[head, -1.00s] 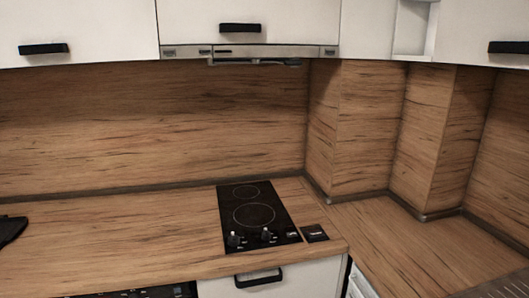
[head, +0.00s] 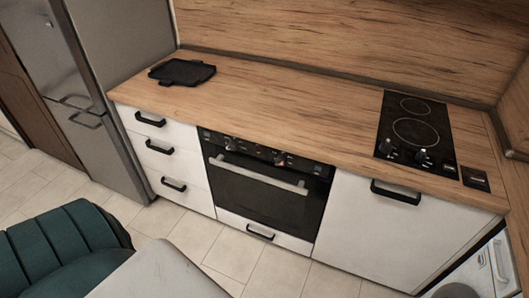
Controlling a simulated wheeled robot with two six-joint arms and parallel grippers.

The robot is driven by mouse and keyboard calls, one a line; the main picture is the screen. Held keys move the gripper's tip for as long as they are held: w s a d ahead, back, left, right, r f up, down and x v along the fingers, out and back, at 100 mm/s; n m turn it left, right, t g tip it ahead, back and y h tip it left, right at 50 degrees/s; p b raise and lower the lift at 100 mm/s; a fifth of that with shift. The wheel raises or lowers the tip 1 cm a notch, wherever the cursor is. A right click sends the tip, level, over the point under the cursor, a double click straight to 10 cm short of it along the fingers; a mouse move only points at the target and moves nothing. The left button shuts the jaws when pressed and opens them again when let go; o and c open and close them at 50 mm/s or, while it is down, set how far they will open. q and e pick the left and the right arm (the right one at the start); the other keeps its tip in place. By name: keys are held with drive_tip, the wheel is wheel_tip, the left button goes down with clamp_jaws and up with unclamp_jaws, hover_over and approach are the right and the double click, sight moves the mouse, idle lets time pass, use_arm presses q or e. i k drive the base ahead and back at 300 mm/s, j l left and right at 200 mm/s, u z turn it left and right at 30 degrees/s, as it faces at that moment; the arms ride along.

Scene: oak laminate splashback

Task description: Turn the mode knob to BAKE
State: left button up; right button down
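A built-in oven (head: 262,190) with a dark glass door and a light bar handle sits under the counter in the middle of the head view. Its dark control panel runs above the door and carries knobs, one near the left (head: 231,144) and one near the right (head: 280,159). The labels on the panel are too small to read, so I cannot tell which knob is the mode knob or where it points. The oven door is shut. Neither of my grippers shows in the head view.
A black hob (head: 415,134) with its own knobs and a black tray (head: 182,72) are on the wooden counter (head: 290,100). White drawers (head: 160,150) and a fridge (head: 85,90) stand left. A green chair (head: 62,245) and a grey table corner (head: 160,273) occupy the foreground floor.

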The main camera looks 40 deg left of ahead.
sight(233, 144)
drive_tip(key=u, duration=1.45)
